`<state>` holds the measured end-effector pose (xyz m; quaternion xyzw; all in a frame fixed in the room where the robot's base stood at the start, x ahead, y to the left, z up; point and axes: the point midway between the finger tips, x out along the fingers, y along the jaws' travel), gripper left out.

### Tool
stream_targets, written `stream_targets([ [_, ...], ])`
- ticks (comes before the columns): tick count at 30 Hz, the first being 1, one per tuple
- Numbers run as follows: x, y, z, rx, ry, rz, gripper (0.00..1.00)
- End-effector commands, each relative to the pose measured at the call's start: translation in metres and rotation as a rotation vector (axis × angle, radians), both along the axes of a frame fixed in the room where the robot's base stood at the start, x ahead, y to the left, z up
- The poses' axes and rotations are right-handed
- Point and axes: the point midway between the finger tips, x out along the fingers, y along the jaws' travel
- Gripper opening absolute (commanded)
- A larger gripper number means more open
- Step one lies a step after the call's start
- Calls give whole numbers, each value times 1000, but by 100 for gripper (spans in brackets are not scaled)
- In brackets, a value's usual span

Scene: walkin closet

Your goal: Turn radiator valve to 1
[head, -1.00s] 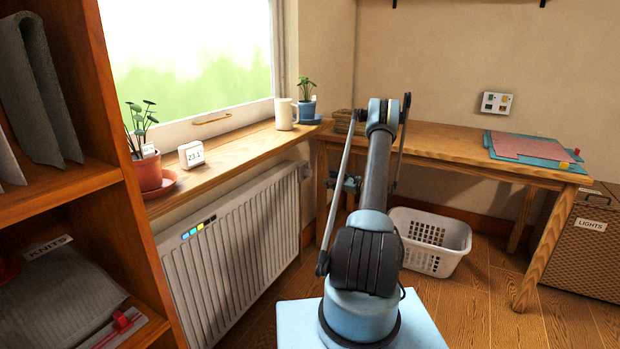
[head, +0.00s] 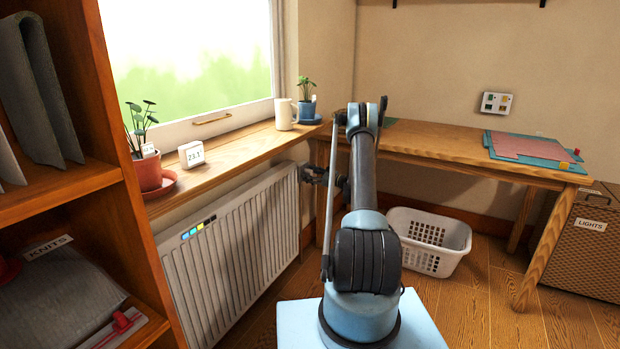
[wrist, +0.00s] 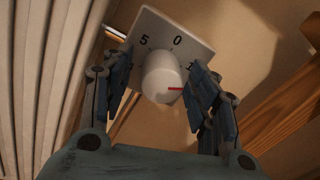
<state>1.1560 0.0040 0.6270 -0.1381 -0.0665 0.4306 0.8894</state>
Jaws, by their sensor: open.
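In the wrist view the radiator valve knob (wrist: 160,77) is white and round, with a red pointer line directed to the right of the picture. Behind it is a pale square dial plate (wrist: 160,27), on which 5 and 0 are readable; the right-hand marks are partly hidden by a finger. My gripper (wrist: 160,72) is open, with one finger on each side of the knob; I cannot tell if either touches it. In the head view my gripper (head: 312,175) is at the right end of the white radiator (head: 235,250), and the valve is hidden behind it.
The wooden sill (head: 235,148) runs above the radiator, holding a potted plant (head: 147,168), a small display (head: 191,154) and a mug (head: 285,114). The wooden table (head: 450,148) stands to the right, with a white basket (head: 430,242) below.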

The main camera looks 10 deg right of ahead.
Motion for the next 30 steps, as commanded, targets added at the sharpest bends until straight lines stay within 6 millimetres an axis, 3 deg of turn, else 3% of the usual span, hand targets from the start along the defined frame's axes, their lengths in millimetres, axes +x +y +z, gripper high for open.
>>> stream_targets([
  [5, 0, 0, 0, 0, 0, 0, 52],
  [9, 0, 0, 0, 0, 0, 0, 20],
  [11, 0, 0, 0, 0, 0, 0, 10],
  [28, 0, -1, 0, -34, -46, 0, 10],
  [29, 0, -1, 0, -34, -46, 0, 38],
  [30, 0, -1, 0, -34, -46, 0, 47],
])
